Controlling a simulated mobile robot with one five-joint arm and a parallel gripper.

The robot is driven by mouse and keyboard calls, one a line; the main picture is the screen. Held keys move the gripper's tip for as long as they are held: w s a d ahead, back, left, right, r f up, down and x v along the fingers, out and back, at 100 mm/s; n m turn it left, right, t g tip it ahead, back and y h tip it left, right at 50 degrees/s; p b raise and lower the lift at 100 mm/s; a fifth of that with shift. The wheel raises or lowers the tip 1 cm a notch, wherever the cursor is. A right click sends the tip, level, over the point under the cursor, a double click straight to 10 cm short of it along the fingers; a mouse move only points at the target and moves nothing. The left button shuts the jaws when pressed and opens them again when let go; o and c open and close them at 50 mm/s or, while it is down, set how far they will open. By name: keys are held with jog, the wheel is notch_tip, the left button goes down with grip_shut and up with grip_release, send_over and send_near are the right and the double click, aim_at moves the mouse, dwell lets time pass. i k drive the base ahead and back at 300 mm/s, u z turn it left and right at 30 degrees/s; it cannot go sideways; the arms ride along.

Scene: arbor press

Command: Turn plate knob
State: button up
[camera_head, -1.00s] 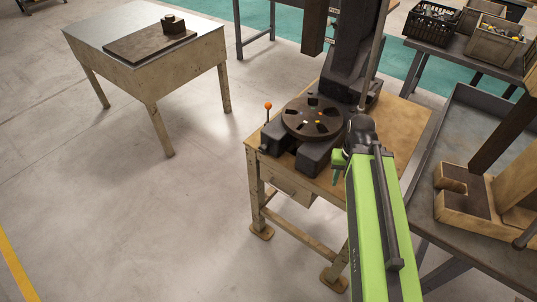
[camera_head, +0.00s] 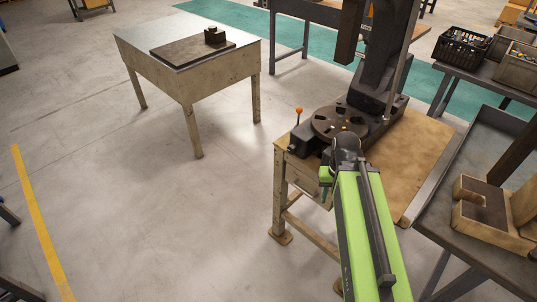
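The arbor press (camera_head: 375,85) stands on a wooden-topped bench. Its round, dark, slotted plate (camera_head: 328,122) lies flat at the base, with small coloured marks on it. An orange ball knob (camera_head: 299,110) tops a thin upright rod at the plate's left, above the base's corner. My gripper (camera_head: 325,190) is at the end of my green arm, right of and below the knob in the picture, clear of it. It is small and partly hidden by my wrist, so its opening cannot be made out. My wrist covers the plate's front right part.
The bench top (camera_head: 425,145) is bare right of the press. A grey tray table (camera_head: 490,235) with a wooden block stands close on the right. A second table (camera_head: 135,48) with a dark plate is at upper left. The floor left of the bench is open.

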aim_at(292, 149)
jog(key=u, duration=5.3)
jog(key=i, duration=0.1)
jog(key=z, duration=2.05)
jog(key=k, duration=1.05)
jog(key=z, duration=1.15)
jog(key=i, duration=1.05)
jog(key=u, duration=0.15)
